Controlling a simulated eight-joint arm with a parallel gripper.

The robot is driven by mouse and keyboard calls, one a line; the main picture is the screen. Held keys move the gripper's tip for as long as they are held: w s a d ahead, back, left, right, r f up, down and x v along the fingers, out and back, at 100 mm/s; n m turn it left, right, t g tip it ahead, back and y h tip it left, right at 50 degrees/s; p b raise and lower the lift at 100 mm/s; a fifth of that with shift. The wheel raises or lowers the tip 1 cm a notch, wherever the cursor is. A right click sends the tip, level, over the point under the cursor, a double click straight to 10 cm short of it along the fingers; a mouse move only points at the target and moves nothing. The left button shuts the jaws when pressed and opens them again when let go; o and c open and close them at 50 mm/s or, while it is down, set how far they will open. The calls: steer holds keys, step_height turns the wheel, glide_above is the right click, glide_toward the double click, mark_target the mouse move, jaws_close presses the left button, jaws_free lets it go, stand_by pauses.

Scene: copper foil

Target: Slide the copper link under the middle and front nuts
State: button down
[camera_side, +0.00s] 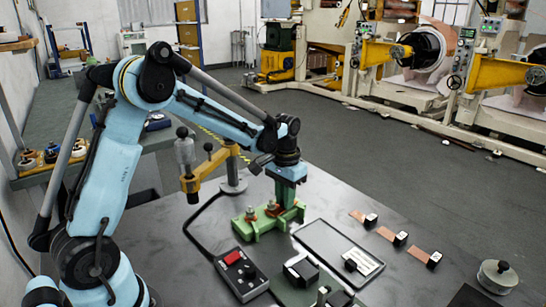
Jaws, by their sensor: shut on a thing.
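A green fixture (268,221) stands on the dark table below my wrist. My gripper (283,200) is low over the right, far part of the fixture. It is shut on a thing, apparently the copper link. The jaws and the link are too small and too hidden to see clearly, so I cannot tell whether the link is under any nut.
Three copper strips with black blocks (392,236) lie in a row at right. A grey tray (322,238) lies before them, and a red-and-black control box (241,273) at front. A yellow-armed stand (208,183) rises left of the fixture. A round lidded pot (497,276) stands far right.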

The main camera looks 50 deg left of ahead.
steer(key=c, duration=1.4)
jaws_free()
steer(key=shift+r, duration=0.1)
steer(key=shift+r, duration=1.4)
steer(key=o, duration=0.6)
